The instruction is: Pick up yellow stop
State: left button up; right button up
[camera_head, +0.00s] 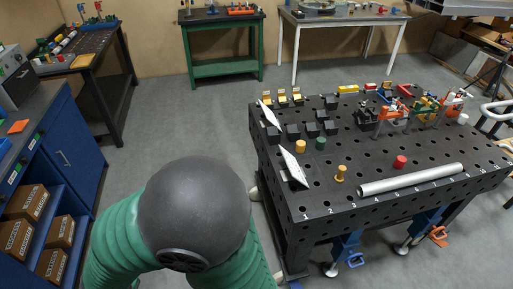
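One is a short yellow cylinder (300,146) near the table's left side, next to a green cylinder (320,143). The other is a yellow knob-like piece (341,173) with a narrower stem, nearer the front edge. I cannot tell which of them is the stop. Both stand upright and uncovered. Neither of my grippers can be made out in the view.
A long grey tube (411,179) lies along the table's front. A red cylinder (400,162) stands behind it. White angled plates (292,166) stand at the left edge. Black blocks (293,131) and clamps (392,118) crowd the back. A blue cabinet (65,155) stands far left.

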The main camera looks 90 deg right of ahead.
aim_at(300, 145)
jog(key=i+l+z, duration=0.15)
jog(key=z, duration=0.25)
jog(key=i+z, duration=0.6)
jog(key=z, duration=0.25)
jog(key=i+j+z, duration=0.1)
jog(key=z, duration=0.35)
jog(key=i+l+z, duration=0.1)
jog(key=i+z, duration=0.65)
jog(key=i, duration=0.3)
jog(key=i+j+z, duration=0.25)
jog(key=i+z, duration=0.15)
jog(key=i+l+z, duration=0.1)
jog(key=i+z, duration=0.15)
jog(key=z, duration=0.15)
jog(key=i+z, duration=0.5)
jog(key=z, duration=0.25)
jog(key=i+z, duration=0.35)
jog(key=k+j, duration=0.05)
jog(key=k, duration=0.05)
